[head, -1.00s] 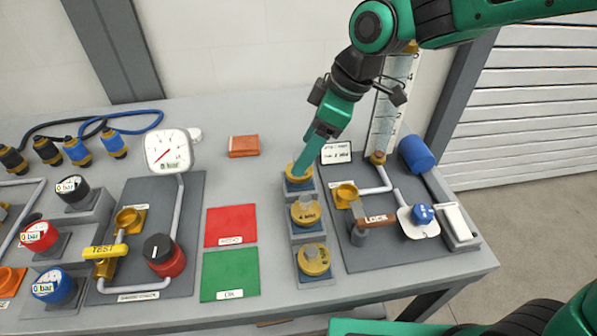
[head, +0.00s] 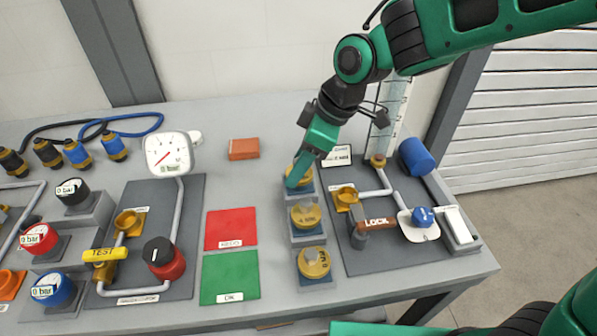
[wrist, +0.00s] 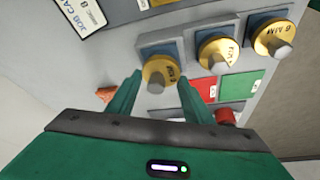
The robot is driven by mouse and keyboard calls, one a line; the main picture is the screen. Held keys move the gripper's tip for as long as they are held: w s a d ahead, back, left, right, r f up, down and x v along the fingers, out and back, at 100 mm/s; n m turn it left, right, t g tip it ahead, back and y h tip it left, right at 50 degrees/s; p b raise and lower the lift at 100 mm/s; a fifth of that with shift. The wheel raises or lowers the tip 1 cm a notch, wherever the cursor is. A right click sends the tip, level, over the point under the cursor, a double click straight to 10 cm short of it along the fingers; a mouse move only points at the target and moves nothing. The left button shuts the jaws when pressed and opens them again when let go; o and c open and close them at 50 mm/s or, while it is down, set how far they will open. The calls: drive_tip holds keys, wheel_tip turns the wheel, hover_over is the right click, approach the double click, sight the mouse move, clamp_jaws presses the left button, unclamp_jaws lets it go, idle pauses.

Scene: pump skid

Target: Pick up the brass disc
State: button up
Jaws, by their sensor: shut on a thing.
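Three brass discs with raised knobs sit in a row on blue pads on grey steps. The far disc (head: 305,181) is partly hidden by my green gripper (head: 293,184) in the head view. In the wrist view, my gripper (wrist: 160,77) has one finger on each side of this disc (wrist: 160,70), shut on it. The disc still appears at its blue pad; I cannot tell if it is lifted. The middle disc (head: 305,214) and the near disc (head: 314,262), marked 6 MM in the wrist view (wrist: 273,40), stand free.
A red mat (head: 231,227) and a green mat (head: 230,275) lie left of the discs. A pipe panel with a brown LOCK handle (head: 376,223) is close on the right. An orange-brown block (head: 243,149) lies at the back.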

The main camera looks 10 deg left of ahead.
drive_tip(key=shift+r, duration=0.15)
drive_tip(key=shift+r, duration=0.65)
wheel_tip(320, 180, up, 3)
drive_tip(key=shift+w+f, duration=0.1)
drive_tip(key=shift+f, duration=0.1)
drive_tip(key=s+a+r, duration=0.6)
drive_tip(key=s+r, duration=0.1)
drive_tip(key=s, duration=0.3)
drive_tip(key=shift+s+f, duration=0.1)
